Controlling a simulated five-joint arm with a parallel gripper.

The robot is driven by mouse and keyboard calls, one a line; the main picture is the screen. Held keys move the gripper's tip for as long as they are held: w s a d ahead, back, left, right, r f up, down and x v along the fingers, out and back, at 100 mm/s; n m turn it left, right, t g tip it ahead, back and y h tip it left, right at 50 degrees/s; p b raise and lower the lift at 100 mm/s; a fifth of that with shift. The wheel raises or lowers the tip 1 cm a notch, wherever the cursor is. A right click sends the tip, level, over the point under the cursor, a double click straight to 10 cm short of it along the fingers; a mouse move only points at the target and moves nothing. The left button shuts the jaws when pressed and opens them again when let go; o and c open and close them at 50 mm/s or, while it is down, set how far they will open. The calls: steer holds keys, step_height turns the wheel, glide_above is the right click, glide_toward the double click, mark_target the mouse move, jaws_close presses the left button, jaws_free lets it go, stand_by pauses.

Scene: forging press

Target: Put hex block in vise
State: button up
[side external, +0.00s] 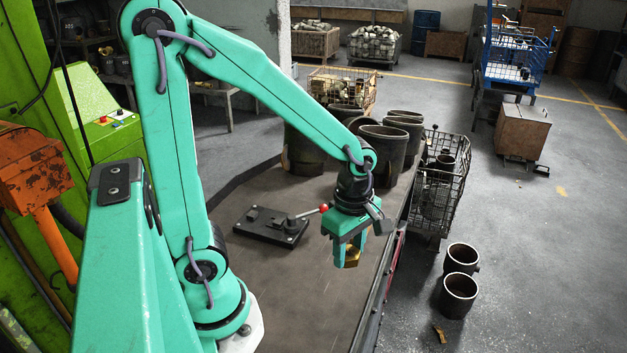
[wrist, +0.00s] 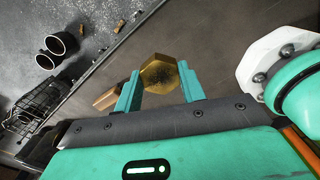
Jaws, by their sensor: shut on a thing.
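The hex block is brass-coloured and six-sided; it shows between the fingers in the wrist view (wrist: 160,73) and low under my gripper in the side view (side external: 351,258). My gripper (side external: 350,250) is shut on the hex block, which also shows between the two teal fingers in the wrist view (wrist: 159,88). It hangs above the table near its right edge. The vise (side external: 271,226) is a dark flat plate with small clamp parts and a red-knobbed lever (side external: 322,208). It lies on the table to the left of my gripper, apart from the block.
Large dark pipe pieces (side external: 382,150) stand at the back of the table (side external: 290,290). A wire basket (side external: 440,185) stands beyond the table's right edge, and two short pipes (side external: 459,285) stand on the floor. The tabletop in front of the vise is clear.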

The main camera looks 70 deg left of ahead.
steer(key=a+n, duration=0.3)
steer(key=a, duration=0.5)
steer(key=n, duration=0.8)
glide_toward(266, 221)
steer(key=shift+w+d+f, duration=0.25)
steer(key=shift+w+d, duration=0.1)
steer(key=shift+w, duration=0.15)
steer(key=shift+s+a+f, duration=0.1)
steer(key=shift+s+a, duration=0.35)
steer(key=shift+s, duration=0.05)
steer(key=shift+f, duration=0.1)
steer(key=shift+f, duration=2.65)
steer(key=shift+f, duration=0.2)
steer(key=o, duration=1.3)
steer(key=shift+c, duration=0.2)
